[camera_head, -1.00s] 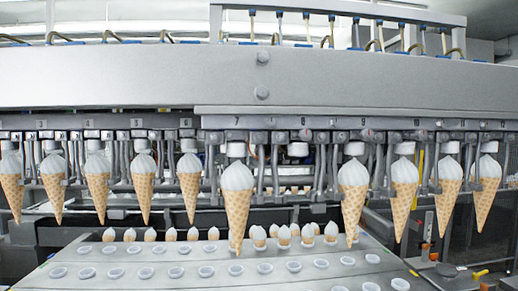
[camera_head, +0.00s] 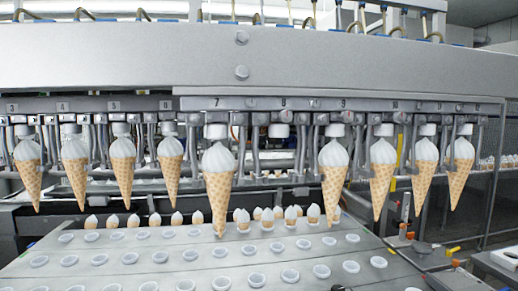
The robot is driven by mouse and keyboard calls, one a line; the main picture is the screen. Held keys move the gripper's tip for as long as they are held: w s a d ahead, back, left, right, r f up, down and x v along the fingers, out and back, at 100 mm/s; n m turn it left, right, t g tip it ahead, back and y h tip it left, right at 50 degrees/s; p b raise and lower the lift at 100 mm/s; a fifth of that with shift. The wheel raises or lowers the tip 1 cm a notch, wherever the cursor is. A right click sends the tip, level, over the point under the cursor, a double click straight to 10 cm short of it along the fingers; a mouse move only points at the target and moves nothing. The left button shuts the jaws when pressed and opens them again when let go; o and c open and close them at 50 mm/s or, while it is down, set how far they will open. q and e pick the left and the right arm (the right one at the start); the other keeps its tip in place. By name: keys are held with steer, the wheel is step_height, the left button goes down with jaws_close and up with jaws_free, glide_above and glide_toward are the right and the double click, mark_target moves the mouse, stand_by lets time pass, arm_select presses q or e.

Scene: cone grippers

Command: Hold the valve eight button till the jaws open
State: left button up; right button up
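The valve row runs along a numbered grey rail (camera_head: 350,104). The mark for valve eight (camera_head: 283,103) is on it, with a white valve head (camera_head: 278,131) below. No cone hangs under this head, and jaws there cannot be told open or shut. Small round spots sit on the rail near the numbers; which one is the valve eight button I cannot tell. A cone with white cream (camera_head: 219,185) hangs at valve seven and another (camera_head: 333,178) at valve nine. Neither of my grippers can be made out.
More cones (camera_head: 382,175) hang along the row on both sides. Below is a grey tray plate (camera_head: 215,262) with rows of round holes, and small cones (camera_head: 293,217) stand at its back. A small dark shape shows at the bottom edge, too cut off to identify.

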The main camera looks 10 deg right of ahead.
jaws_close()
stand_by(1.8)
